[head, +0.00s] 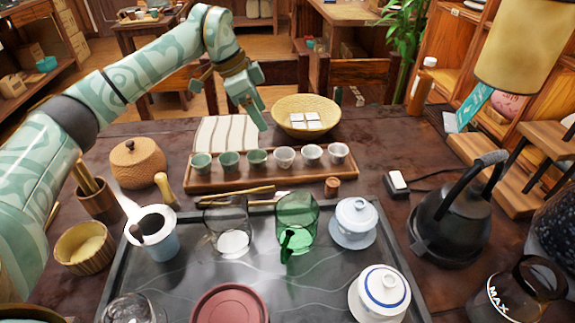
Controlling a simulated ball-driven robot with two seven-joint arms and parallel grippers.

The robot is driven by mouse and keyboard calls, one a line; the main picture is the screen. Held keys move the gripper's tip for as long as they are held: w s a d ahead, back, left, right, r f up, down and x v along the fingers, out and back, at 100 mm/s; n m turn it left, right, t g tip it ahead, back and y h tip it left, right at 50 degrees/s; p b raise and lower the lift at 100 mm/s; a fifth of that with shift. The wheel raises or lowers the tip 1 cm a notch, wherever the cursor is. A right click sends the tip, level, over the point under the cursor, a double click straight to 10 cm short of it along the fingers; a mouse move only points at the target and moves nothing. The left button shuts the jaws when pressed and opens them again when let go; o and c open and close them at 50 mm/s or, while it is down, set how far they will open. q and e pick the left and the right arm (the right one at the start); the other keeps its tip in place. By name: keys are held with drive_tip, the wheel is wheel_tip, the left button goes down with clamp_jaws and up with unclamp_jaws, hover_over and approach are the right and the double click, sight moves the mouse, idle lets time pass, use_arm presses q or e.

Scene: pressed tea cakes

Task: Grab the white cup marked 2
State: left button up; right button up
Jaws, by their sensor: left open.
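Three white cups stand in a row on the right half of a wooden tray (262,181): a left one (284,158), a middle one (312,154) and a right one (338,153). Three green cups (229,161) stand on the tray's left half. I cannot read any number on the cups at this size. My left gripper (252,112) is open and empty, pointing down above and behind the row, near the third green cup and the left white cup. It touches no cup. My right gripper is not in view.
A woven bowl (306,117) with white packets stands behind the cups, beside a pale slatted mat (226,134). In front lies a dark tea tray (330,270) with glass pitchers and lidded white bowls. A black kettle (455,215) stands at right.

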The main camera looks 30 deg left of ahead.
use_arm(q)
drive_tip(key=b, duration=0.4)
hover_over(284, 155)
drive_tip(key=s+a, duration=0.1)
drive_tip(key=s, duration=0.1)
wheel_tip(284, 155, down, 9)
drive_tip(key=shift+s+r, duration=0.1)
drive_tip(key=shift+s, duration=0.05)
drive_tip(key=f+b, duration=0.1)
drive_tip(key=d+f+b, duration=0.1)
drive_tip(key=shift+f, duration=0.35)
drive_tip(key=shift+w+d+f+b, duration=0.25)
drive_tip(key=shift+f+b, duration=0.05)
drive_tip(key=shift+f, duration=0.15)
drive_tip(key=shift+w+d+f+b, duration=0.25)
drive_tip(key=shift+f+b, duration=0.05)
drive_tip(key=shift+f, duration=0.15)
drive_tip(key=shift+r, duration=0.1)
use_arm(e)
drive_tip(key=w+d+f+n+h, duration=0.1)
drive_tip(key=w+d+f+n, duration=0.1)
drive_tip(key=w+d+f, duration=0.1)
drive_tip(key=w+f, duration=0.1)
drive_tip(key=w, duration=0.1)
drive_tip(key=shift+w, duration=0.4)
use_arm(q)
drive_tip(key=c, duration=1)
